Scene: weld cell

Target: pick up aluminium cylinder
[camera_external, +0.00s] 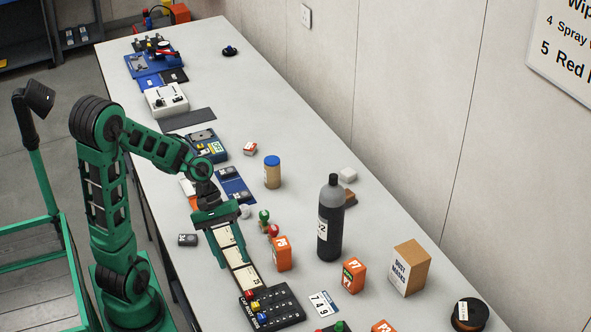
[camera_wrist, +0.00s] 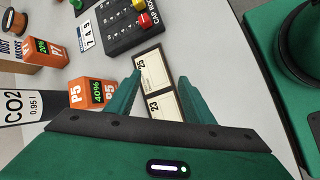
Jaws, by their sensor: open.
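I cannot pick out the aluminium cylinder with certainty. A small pale, light-grey piece (camera_external: 245,212) beside my gripper in the external view may be it, but it is too small to tell. My gripper (camera_external: 233,256) points down over a strip of cream labelled cards (camera_external: 231,238), its fingers apart. In the wrist view my gripper (camera_wrist: 160,85) is open, with the cards (camera_wrist: 153,73) between and beyond the green fingers. Nothing is held. No cylinder of bare metal shows in the wrist view.
Orange boxes (camera_external: 281,254), green and red knobs (camera_external: 264,218), a black CO2 bottle (camera_external: 329,235) and a brown box (camera_external: 409,268) stand to the right. A black panel with coloured buttons (camera_external: 272,307) lies in front. Free table lies along the back right.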

